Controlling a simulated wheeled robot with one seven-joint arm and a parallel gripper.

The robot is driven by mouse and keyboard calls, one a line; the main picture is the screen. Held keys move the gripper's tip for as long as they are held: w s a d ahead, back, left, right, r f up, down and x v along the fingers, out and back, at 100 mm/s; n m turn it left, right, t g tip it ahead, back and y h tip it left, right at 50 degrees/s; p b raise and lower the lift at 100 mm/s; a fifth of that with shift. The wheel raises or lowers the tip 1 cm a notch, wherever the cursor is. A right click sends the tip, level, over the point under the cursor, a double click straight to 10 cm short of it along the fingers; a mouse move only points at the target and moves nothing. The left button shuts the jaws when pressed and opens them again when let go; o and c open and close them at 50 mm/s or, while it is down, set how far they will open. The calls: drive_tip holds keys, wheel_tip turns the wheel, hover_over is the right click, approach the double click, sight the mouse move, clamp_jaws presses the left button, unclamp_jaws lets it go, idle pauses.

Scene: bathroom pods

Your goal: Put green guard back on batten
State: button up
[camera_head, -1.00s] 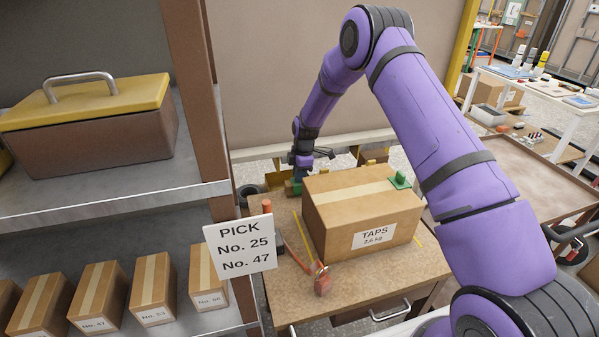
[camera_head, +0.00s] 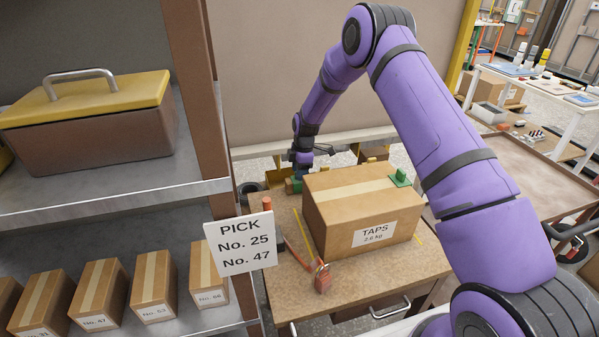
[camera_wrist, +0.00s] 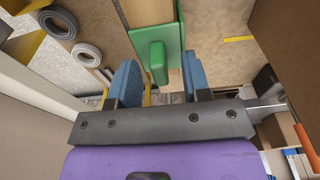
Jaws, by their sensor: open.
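A green piece with a raised grip (camera_wrist: 156,58) shows in the wrist view, lying along a pale wooden strip (camera_wrist: 186,68) that may be the batten. My gripper (camera_wrist: 158,66) is open, its blue fingers on either side of the lower end of the green piece's grip. I cannot tell whether they touch it. In the head view my gripper (camera_head: 302,168) is low behind the left end of the box, by a green part (camera_head: 292,186) mostly hidden there.
The TAPS carton (camera_head: 362,212) takes up much of the worktable (camera_head: 360,290). A red-handled tool (camera_head: 322,278) lies in front of it. A shelf post (camera_head: 200,90) and PICK sign (camera_head: 240,245) stand left. Grey rings (camera_wrist: 72,35) lie left in the wrist view.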

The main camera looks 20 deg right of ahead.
drive_tip(key=s+d+r+m, duration=0.1)
drive_tip(key=s+r, duration=0.1)
drive_tip(key=r, duration=0.7)
drive_tip(key=s+d+r+m+t, duration=0.1)
drive_tip(key=s+r, duration=0.2)
drive_tip(key=r, duration=0.5)
drive_tip(key=s+d+r+m, duration=0.1)
drive_tip(key=s+r+m, duration=0.1)
drive_tip(key=r, duration=0.7)
drive_tip(key=s+d+r+m+t+h, duration=0.15)
drive_tip(key=s+r+m, duration=0.25)
drive_tip(key=s+r, duration=0.9)
drive_tip(key=s+d+r+m+t, duration=0.1)
drive_tip(key=s+m, duration=0.4)
drive_tip(key=s, duration=0.9)
drive_tip(key=s+d+r+m+t, duration=0.1)
drive_tip(key=s+m, duration=0.4)
drive_tip(key=s, duration=1)
drive_tip(key=shift+d+r+t, duration=0.2)
drive_tip(key=shift+r+t, duration=0.15)
drive_tip(key=shift+r, duration=0.5)
drive_tip(key=shift+s, duration=0.1)
